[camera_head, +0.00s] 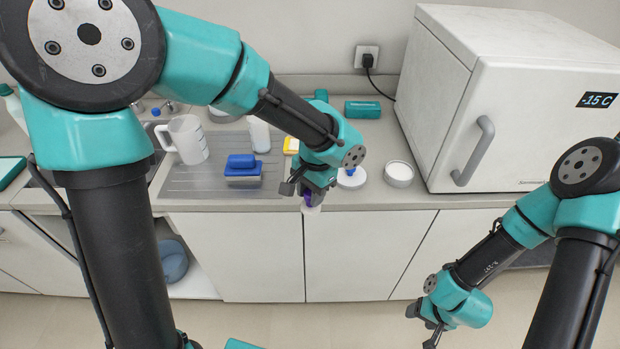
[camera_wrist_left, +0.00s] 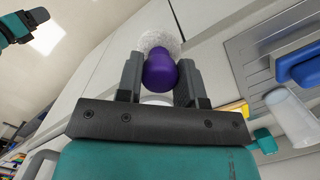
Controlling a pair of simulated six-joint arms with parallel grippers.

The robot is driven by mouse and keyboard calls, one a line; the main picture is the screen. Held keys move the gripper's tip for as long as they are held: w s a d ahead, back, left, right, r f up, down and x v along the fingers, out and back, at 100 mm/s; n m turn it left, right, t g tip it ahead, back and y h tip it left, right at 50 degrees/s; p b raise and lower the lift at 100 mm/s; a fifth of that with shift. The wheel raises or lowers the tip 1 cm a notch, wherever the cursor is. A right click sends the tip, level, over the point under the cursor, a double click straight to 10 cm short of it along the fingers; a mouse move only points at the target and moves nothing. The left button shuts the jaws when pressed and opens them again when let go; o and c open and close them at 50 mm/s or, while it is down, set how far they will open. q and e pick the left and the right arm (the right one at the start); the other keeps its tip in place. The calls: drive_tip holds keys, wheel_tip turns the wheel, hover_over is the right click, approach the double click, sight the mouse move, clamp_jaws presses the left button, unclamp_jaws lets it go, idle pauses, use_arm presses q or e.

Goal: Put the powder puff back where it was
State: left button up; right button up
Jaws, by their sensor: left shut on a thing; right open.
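The powder puff has a purple handle (camera_head: 308,199) and a white fluffy end (camera_head: 312,208). My left gripper (camera_head: 307,192) is shut on the handle, at the counter's front edge. In the left wrist view the purple handle (camera_wrist_left: 160,71) is between the two fingers (camera_wrist_left: 160,78), with the white fluff (camera_wrist_left: 160,40) beyond it. To its right on the counter are a round white piece with a blue knob (camera_head: 351,177), partly hidden by my gripper, and a round white tub (camera_head: 398,174); its contents are unclear. My right gripper (camera_head: 430,326) is open and empty, low in front of the cabinets.
A white freezer box (camera_head: 500,100) stands at the right. A metal drainboard (camera_head: 200,181) at the left holds a blue sponge-like block (camera_head: 242,170), a white jug (camera_head: 188,139) and a pale cup (camera_head: 259,134). A teal box (camera_head: 363,109) lies at the back.

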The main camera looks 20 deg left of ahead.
idle(0.3)
use_arm(q)
drive_tip(key=w+a, duration=0.2)
drive_tip(key=w, duration=0.5)
drive_tip(key=w+a+f, duration=0.1)
drive_tip(key=w+a, duration=0.1)
drive_tip(key=w, duration=0.6)
drive_tip(key=shift+w+f, duration=0.2)
drive_tip(key=shift+f, duration=0.1)
drive_tip(key=shift+a, duration=0.1)
drive_tip(key=shift+f, duration=1.75)
drive_tip(key=shift+f, duration=0.1)
drive_tip(key=o, duration=0.8)
drive_tip(key=shift+o, duration=0.2)
